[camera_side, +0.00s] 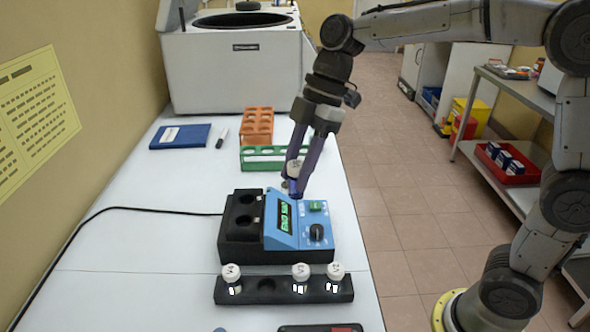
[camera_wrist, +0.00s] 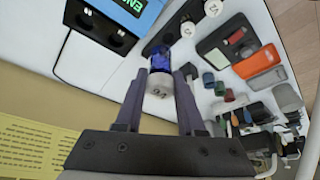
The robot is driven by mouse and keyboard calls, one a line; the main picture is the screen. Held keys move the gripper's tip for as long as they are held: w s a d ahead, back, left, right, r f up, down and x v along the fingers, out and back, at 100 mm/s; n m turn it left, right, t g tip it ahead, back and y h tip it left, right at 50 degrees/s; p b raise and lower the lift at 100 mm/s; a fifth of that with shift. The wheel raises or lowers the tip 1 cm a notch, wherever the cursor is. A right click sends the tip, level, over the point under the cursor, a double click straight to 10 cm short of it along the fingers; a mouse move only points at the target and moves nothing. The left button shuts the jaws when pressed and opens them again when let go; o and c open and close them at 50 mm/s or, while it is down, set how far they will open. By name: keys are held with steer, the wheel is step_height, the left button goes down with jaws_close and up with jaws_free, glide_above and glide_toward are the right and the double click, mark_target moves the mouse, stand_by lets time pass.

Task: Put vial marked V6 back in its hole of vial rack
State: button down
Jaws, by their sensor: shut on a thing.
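My gripper (camera_side: 296,186) is shut on a vial with a white cap (camera_side: 294,168). It is held above the back of the blue device. In the wrist view the vial (camera_wrist: 160,84) is between the fingertips (camera_wrist: 160,76), with a blue body and a marked cap; the mark is too small to read surely. The black vial rack (camera_side: 283,291) lies in front of the device. Three white-capped vials stand in it: one at the left (camera_side: 230,272) and two at the right (camera_side: 300,271) (camera_side: 335,271). An empty hole (camera_side: 266,285) shows between them.
The blue device (camera_side: 285,243) with a green display has a black block of holes (camera_side: 236,251) at its left. A cable crosses the bench at left.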

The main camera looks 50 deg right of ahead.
steer(key=shift+n, duration=0.4)
steer(key=shift+s+a+r+x, duration=0.1)
steer(key=shift+s+a+x, duration=0.25)
steer(key=shift+x, duration=2.65)
steer(key=shift+s+a+r+x, duration=0.15)
steer(key=shift+s+a+x, duration=0.15)
steer(key=shift+x, duration=2.75)
steer(key=shift+s+a+r+x, duration=0.1)
steer(key=shift+s+a+x, duration=0.25)
steer(key=shift+x, duration=2.65)
steer(key=shift+w+f, duration=0.1)
steer(key=shift+f, duration=1.15)
steer(key=shift+c, duration=0.6)
jaws_free()
step_height(320, 180, up, 7)
